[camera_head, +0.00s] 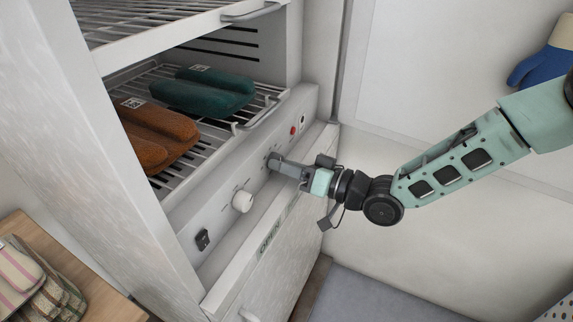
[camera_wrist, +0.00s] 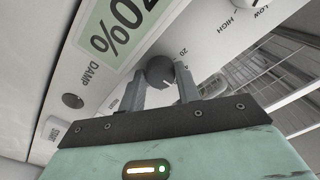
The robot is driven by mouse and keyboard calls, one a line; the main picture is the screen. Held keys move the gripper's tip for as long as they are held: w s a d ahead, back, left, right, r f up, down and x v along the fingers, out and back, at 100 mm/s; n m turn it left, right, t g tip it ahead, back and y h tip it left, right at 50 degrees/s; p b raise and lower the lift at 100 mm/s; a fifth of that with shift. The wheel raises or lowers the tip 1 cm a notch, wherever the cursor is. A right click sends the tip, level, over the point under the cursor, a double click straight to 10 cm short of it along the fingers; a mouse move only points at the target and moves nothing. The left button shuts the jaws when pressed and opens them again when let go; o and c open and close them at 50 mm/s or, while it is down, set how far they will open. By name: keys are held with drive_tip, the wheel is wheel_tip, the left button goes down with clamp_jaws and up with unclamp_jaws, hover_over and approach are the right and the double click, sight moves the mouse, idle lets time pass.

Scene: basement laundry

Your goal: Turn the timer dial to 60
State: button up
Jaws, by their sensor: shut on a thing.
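The timer dial (camera_wrist: 159,68) is a round dark grey knob on the white control panel, with small numbers beside it; a 20 is legible to its upper right. My gripper (camera_wrist: 162,82) is shut on the dial, one finger on each side. The dial's pointer setting cannot be read clearly. In the head view my gripper (camera_head: 276,161) reaches the panel from the right and hides the dial. The panel (camera_head: 222,217) belongs to a white cabinet.
A white knob (camera_head: 242,201) and a black switch (camera_head: 203,240) are on the panel left of my gripper; a red button (camera_head: 293,131) is beyond it.

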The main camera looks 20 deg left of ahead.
drive_tip(key=shift+m, duration=0.6)
drive_tip(key=o, duration=1)
drive_tip(key=shift+d, duration=0.15)
drive_tip(key=d, duration=0.5)
drive_tip(key=s+d, duration=0.1)
drive_tip(key=d, duration=1.1)
drive_tip(key=shift+s+b, duration=0.25)
drive_tip(key=shift+b, duration=0.1)
